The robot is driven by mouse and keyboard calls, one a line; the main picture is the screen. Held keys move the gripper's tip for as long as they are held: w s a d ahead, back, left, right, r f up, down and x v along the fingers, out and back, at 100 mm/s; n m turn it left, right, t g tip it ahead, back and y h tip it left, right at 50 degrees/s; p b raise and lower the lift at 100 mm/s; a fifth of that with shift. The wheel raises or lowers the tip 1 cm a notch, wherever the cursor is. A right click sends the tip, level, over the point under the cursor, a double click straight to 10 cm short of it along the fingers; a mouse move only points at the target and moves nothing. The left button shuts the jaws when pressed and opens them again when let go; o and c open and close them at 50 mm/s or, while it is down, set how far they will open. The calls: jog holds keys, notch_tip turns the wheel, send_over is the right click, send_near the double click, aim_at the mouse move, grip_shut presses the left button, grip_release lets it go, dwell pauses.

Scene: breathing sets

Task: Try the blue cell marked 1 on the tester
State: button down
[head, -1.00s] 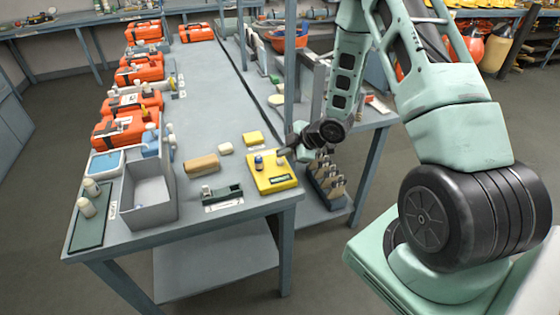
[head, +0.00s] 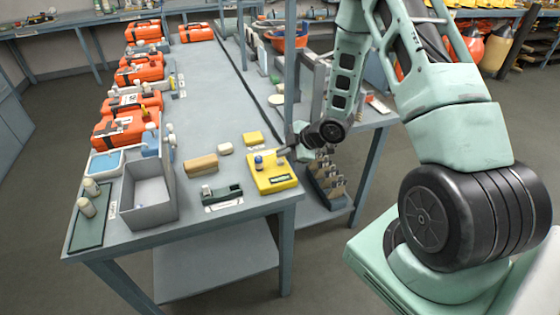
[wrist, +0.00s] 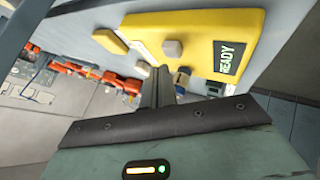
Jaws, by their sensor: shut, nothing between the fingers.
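The yellow tester (head: 277,182) lies at the near right corner of the table. In the wrist view the tester (wrist: 200,22) fills the upper middle, and its green display reads READY. A blue cell (head: 259,161) stands on the left part of the tester; its marking is too small to read. In the wrist view a blue piece (wrist: 183,77) shows partly hidden behind my fingers. My gripper (head: 283,152) is shut and empty, with its tips close over the tester's far right side, right of the blue cell. Its fingers (wrist: 160,75) also show in the wrist view.
A small dark green holder (head: 222,196) stands left of the tester. A yellow block (head: 252,138) and a tan block (head: 202,164) lie behind. A grey bin (head: 150,220) and a green tray (head: 88,233) with white bottles are at left. A grey post (head: 290,70) rises beside my arm.

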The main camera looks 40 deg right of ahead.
aim_at(283, 161)
jog(key=shift+f+b, duration=0.4)
jog(key=shift+f+b, duration=0.45)
jog(key=shift+f, duration=0.05)
dwell(0.6)
jog(key=shift+r, duration=0.15)
jog(key=shift+r+p, duration=0.7)
jog(key=shift+r, duration=0.1)
jog(key=shift+r+p, duration=1.9)
jog(key=shift+r, duration=0.65)
